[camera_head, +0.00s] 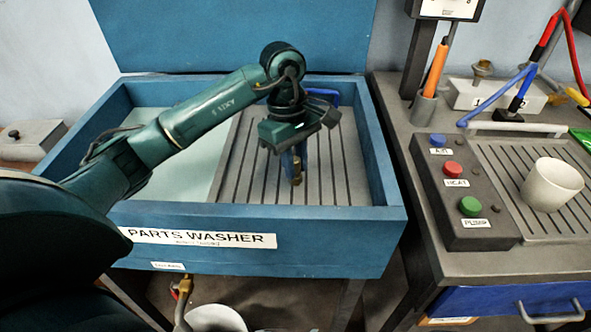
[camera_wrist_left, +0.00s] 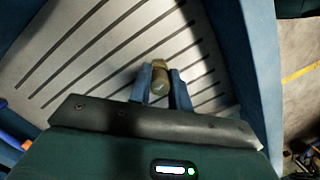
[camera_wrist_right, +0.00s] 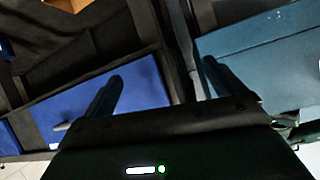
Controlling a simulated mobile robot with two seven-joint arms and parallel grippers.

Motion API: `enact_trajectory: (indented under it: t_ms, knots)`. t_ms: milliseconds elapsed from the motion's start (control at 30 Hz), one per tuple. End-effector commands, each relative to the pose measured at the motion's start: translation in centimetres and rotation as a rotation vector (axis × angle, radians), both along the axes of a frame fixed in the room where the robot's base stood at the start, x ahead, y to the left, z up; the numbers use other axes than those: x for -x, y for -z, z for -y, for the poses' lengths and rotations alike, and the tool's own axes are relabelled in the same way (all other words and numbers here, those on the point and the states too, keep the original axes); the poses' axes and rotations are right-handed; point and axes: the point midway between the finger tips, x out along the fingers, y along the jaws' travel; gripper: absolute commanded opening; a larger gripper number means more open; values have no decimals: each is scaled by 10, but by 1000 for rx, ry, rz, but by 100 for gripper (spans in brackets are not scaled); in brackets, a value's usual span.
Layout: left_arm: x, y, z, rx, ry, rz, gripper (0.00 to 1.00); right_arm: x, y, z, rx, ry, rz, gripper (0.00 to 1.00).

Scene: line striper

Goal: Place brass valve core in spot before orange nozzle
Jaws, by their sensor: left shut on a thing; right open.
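My left gripper (camera_head: 296,163) is shut on the brass valve core (camera_head: 296,178) and holds it over the slatted drain board of the parts washer. In the left wrist view, the brass valve core (camera_wrist_left: 161,74) shows between the blue fingers of the left gripper (camera_wrist_left: 160,80). My right gripper (camera_wrist_right: 162,72) is open and empty in the right wrist view, with blue panels beyond it; it is not in the head view. An orange rod-like piece (camera_head: 436,68) stands tilted in a grey holder at the right bench; I cannot tell if it is the orange nozzle.
The blue parts washer (camera_head: 330,232) has raised walls around the drain board. On the right bench are a button box (camera_head: 461,190), a white cup (camera_head: 552,184) on a grooved tray, and a pale block (camera_head: 497,95) with a brass-coloured piece on it. Coloured hoses hang behind.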

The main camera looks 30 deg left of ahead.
Motion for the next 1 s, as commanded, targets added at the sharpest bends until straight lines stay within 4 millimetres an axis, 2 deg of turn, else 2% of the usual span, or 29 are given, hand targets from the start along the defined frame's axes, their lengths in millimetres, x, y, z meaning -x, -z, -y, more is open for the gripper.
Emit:
enact_trajectory:
  t_ms: [167,533,567,600,800,1000]
  knots:
    - [1,26,0,0,-1,-3,0,0,-1,0,4,-1,-1,95]
    - [0,32,0,-1,1,1,0,0,5,0,0,0,-1,95]
    - [0,32,0,-1,1,0,20,0,4,0,-1,1,-2,95]
    - [0,31,0,-1,1,0,23,-1,3,0,-1,1,-2,95]
    - [0,31,0,0,1,0,40,-1,3,1,-1,2,-1,95]
    - [0,31,0,0,1,0,41,-1,2,1,-1,1,1,95]
